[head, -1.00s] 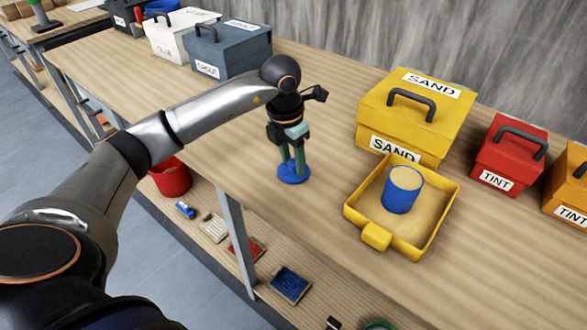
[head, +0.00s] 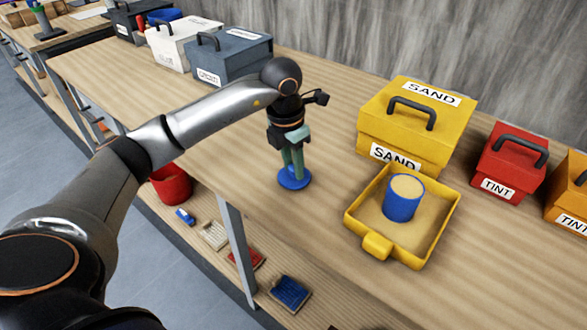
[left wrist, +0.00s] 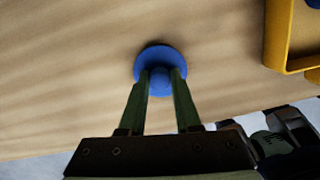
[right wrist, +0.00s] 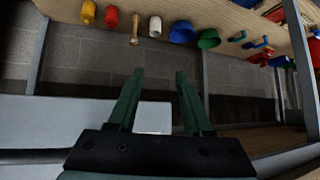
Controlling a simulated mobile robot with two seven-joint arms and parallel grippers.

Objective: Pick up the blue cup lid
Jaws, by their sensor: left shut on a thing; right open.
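The blue cup lid (head: 294,179) is a flat round disc with a raised knob, on or just above the wooden bench top; I cannot tell if it touches. My left gripper (head: 291,166) points down over it. In the left wrist view, the gripper (left wrist: 160,80) is shut on the knob of the lid (left wrist: 160,56), one finger on each side. A blue cup (head: 403,203) filled with sand stands upright in the yellow tray (head: 436,246), right of the lid. My right gripper (right wrist: 160,90) is open and empty in the right wrist view.
The yellow sand box (head: 442,147) stands behind the tray, with a red tint box (head: 510,160) to its right. White and grey boxes (head: 232,63) stand at the back left. The bench around the lid is clear. A red bucket (head: 172,184) is on the lower shelf.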

